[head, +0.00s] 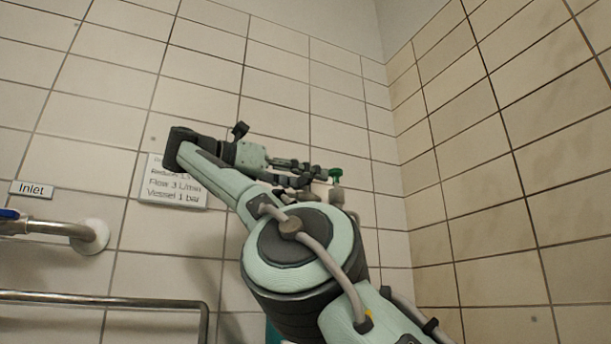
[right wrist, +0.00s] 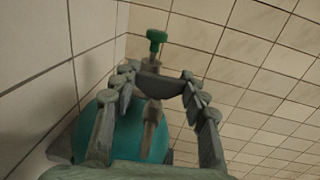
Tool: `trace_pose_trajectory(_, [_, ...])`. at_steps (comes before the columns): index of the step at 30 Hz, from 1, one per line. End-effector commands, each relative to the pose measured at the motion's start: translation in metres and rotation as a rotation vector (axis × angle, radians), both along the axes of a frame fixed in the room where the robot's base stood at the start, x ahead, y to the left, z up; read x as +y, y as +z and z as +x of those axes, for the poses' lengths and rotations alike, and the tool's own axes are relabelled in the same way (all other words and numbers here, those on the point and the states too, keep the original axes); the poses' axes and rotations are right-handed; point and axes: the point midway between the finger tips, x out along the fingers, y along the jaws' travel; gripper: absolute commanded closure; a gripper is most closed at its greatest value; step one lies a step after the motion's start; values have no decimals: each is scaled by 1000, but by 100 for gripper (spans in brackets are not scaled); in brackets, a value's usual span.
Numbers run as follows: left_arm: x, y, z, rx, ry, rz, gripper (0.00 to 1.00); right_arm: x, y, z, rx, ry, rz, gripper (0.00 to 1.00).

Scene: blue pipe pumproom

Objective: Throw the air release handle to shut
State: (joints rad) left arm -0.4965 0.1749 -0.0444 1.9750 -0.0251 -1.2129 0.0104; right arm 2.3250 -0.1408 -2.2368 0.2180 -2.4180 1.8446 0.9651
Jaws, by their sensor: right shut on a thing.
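My right gripper (head: 312,177) reaches up to the air release fitting, seen from behind my wrist in the head view. In the right wrist view, my right gripper (right wrist: 160,84) has its two fingers on either side of a short dark bar (right wrist: 160,87). It is shut on this bar, which I take to be the air release handle; the fingers hide its ends. A green knob (right wrist: 156,37) stands above it on a metal stem (right wrist: 153,110). The green knob also shows just past the fingertips in the head view (head: 335,175). My left gripper is not in view.
A teal rounded vessel (right wrist: 90,140) lies below the fitting. Tiled walls meet in a corner close behind. A white sign (head: 165,188) is partly hidden by my wrist. At left are an "Inlet" label (head: 32,189), a metal pipe (head: 60,229) and a lower rail (head: 110,300).

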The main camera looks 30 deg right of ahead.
Motion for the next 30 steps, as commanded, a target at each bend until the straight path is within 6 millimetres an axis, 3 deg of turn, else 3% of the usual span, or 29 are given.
trace_pose_trajectory(10, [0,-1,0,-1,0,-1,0,0,-2,0,2,-3,4,85])
trace_pose_trajectory(11, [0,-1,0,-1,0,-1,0,0,-2,0,2,-3,4,53])
trace_pose_trajectory(15, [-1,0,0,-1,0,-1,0,0,-2,0,2,-2,3,35])
trace_pose_trajectory(30, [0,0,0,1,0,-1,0,0,0,0,0,-1,1,34])
